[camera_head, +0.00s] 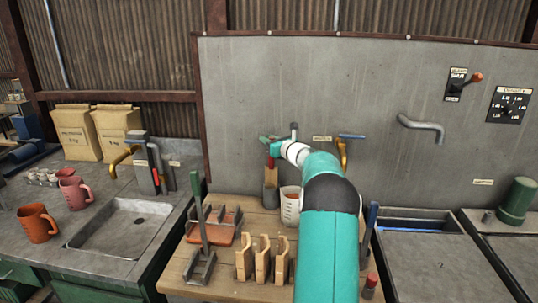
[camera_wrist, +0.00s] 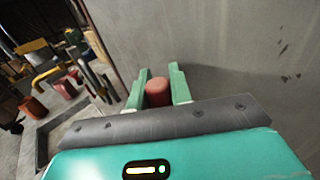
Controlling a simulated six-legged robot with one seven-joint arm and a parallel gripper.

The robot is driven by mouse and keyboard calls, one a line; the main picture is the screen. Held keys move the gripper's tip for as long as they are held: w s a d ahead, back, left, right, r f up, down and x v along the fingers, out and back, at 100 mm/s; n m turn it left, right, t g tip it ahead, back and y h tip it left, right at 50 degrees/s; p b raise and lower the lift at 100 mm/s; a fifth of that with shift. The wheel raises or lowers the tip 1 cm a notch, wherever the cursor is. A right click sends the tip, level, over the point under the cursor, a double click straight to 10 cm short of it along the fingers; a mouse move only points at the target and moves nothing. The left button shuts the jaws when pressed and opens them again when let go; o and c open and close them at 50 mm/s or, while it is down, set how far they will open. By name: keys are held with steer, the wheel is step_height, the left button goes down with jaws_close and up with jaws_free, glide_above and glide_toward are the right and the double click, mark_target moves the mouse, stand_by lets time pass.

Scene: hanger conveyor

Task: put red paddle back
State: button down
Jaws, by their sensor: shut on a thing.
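My gripper (camera_head: 270,146) is in front of the grey wall panel, above the back of the wooden table. It is shut on the red paddle (camera_head: 270,162), which hangs down below the fingers. In the wrist view, the paddle's rounded red end (camera_wrist: 158,91) sits between the two green fingers (camera_wrist: 158,82). A grey upright container (camera_head: 270,197) stands just under the paddle. I cannot tell whether the paddle's lower end is inside it. The rest of the paddle is hidden in the wrist view.
A white measuring cup (camera_head: 290,208) stands beside the grey container, close to my arm. A sink (camera_head: 118,236) and mugs (camera_head: 38,223) are left; metal-topped tanks (camera_head: 425,258) are right.

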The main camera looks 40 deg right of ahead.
mark_target(271, 166)
step_height(271, 166, down, 6)
steer(key=shift+w+d+r, duration=0.1)
steer(key=shift+d, duration=0.05)
steer(key=shift+f, duration=0.25)
steer(key=c, duration=1.5)
jaws_free()
steer(key=shift+c, duration=0.2)
